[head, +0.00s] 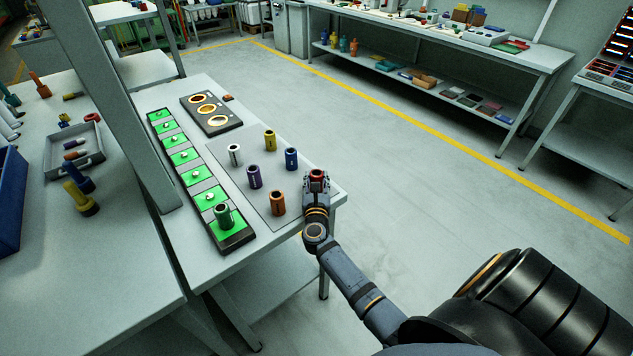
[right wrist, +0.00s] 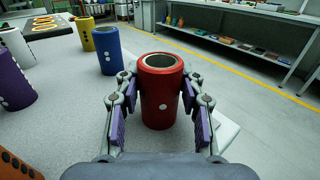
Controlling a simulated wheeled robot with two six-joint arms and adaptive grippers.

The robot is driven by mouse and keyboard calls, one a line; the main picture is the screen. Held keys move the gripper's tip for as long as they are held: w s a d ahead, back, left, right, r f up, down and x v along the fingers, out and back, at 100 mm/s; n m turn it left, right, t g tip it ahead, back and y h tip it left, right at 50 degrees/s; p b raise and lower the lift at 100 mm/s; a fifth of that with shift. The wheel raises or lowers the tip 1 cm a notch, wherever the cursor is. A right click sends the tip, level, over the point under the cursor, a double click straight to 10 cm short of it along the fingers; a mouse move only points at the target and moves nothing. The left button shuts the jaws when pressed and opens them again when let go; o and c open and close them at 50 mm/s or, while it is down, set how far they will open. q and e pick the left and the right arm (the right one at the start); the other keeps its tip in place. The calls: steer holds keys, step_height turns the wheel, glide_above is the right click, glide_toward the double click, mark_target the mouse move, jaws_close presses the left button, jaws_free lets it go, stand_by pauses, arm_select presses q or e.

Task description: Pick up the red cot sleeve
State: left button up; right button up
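The red cot sleeve (head: 317,173) stands upright near the right front edge of the table, on or by the grey mat. In the right wrist view the red sleeve (right wrist: 161,95) shows a dark open top and a white dot on its side. My right gripper (head: 317,183) is at the sleeve. In the right wrist view its fingers (right wrist: 160,86) are spread, one on each side of the sleeve, with the purple pads apart from its lower wall. The sleeve's lower part is hidden in the head view. My left gripper is not in view.
Orange (head: 278,202), purple (head: 254,176), blue (head: 291,158), yellow (head: 270,140) and white (head: 234,154) sleeves stand nearby on the mat. A green sleeve (head: 224,216) stands on the strip of green pads. A dark three-ring plate (head: 229,124) lies behind. Floor is open beyond the table's right edge.

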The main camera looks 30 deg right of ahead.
mark_target(316, 173)
steer(key=c, duration=0.6)
step_height(316, 173, up, 9)
steer(key=p, duration=0.2)
steer(key=shift+r+p, duration=0.1)
steer(key=shift+p, duration=0.25)
steer(key=shift+c, duration=0.2)
steer(key=shift+r, duration=0.5)
steer(key=shift+a+f, duration=0.1)
